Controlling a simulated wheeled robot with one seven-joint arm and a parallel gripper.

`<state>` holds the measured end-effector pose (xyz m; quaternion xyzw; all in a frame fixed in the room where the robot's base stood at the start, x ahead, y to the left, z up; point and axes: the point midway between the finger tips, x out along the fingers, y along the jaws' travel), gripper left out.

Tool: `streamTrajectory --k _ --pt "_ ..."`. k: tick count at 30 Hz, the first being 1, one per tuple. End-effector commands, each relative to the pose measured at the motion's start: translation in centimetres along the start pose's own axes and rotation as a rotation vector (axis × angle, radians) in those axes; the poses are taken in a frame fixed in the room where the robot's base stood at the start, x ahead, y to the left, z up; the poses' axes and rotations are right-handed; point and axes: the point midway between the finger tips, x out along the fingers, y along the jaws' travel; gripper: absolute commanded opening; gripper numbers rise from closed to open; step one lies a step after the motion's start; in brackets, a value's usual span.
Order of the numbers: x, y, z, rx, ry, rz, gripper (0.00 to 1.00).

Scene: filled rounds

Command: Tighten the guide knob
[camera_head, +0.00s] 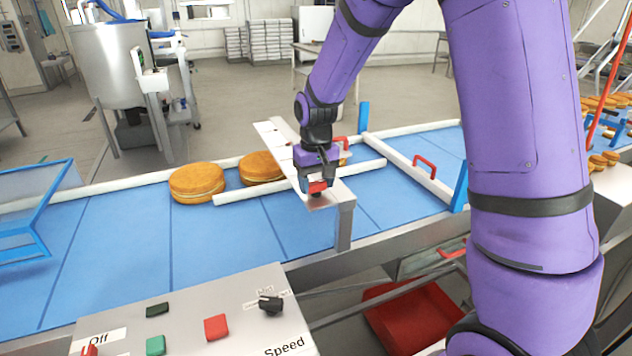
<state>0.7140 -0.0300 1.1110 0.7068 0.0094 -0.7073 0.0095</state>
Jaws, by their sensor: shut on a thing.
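The guide knob (317,187) shows as a small red and dark piece on the near end of a pale metal bridge (276,140) over the conveyor. My gripper (316,185) points down from above and is shut on the knob. The fingers hide much of the knob, so I cannot tell how far it is turned. A white guide rail (240,197) lies along the belt, passing beneath the bridge.
Round filled cakes (197,183) sit on the blue belt (110,230) left of the bridge. A white gate bar with a red handle (425,162) crosses the belt at right. A control panel (190,318) stands in front; a red bin (405,315) is below the conveyor.

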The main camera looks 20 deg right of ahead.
Motion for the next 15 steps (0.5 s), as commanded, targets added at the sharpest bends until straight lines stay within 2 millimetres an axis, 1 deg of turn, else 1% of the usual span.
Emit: streamTrajectory --k 6,15 --pt "-0.09 -0.02 -0.11 0.04 0.004 0.0 0.32" --pt "-0.09 -0.01 -0.1 0.048 0.004 -0.001 0.32"
